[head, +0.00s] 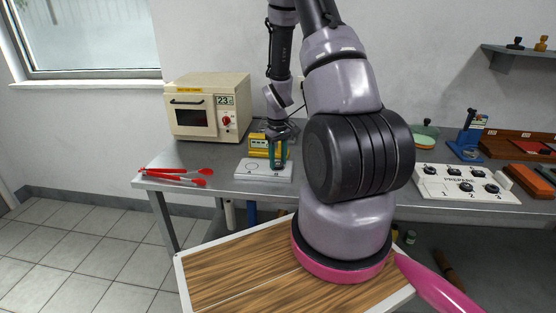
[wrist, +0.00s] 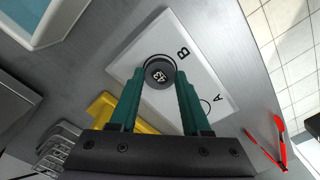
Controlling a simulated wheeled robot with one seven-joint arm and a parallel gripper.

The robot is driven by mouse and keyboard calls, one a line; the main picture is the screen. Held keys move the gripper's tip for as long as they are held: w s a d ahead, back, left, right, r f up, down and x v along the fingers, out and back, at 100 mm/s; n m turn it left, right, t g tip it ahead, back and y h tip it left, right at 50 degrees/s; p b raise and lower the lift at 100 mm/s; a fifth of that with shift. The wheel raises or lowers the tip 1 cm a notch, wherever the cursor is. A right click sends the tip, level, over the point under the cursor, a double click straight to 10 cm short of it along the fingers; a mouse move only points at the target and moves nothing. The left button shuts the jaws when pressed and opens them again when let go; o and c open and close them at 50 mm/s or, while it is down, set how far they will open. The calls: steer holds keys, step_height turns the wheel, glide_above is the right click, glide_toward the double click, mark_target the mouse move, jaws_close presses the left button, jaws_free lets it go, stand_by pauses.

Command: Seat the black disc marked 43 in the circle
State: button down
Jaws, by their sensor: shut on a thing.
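The black disc marked 43 (wrist: 158,74) is between the green fingertips of my gripper (wrist: 159,76) in the wrist view, and the jaws are shut on it. It is over the circle beside the letter B on the white plate (wrist: 205,65); a dark arc of that circle shows just past the disc's edge. I cannot tell whether the disc touches the plate. The circle beside the letter A is partly hidden by my right-hand finger. In the head view my gripper (head: 278,155) points down at the right part of the plate (head: 250,172); the disc cannot be made out there.
A yellow device (head: 262,144) stands close behind the plate. Red tongs (head: 185,175) lie to the left, and a cream oven (head: 208,107) stands behind. A white panel with black knobs (head: 465,184) is to the right. Bare metal bench lies between the tongs and plate.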

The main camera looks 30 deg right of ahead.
steer(key=shift+f, duration=0.15)
steer(key=shift+c, duration=1.4)
jaws_free()
steer(key=c, duration=0.5)
steer(key=shift+r, duration=2.3)
steer(key=o, duration=0.5)
steer(key=shift+o, duration=0.2)
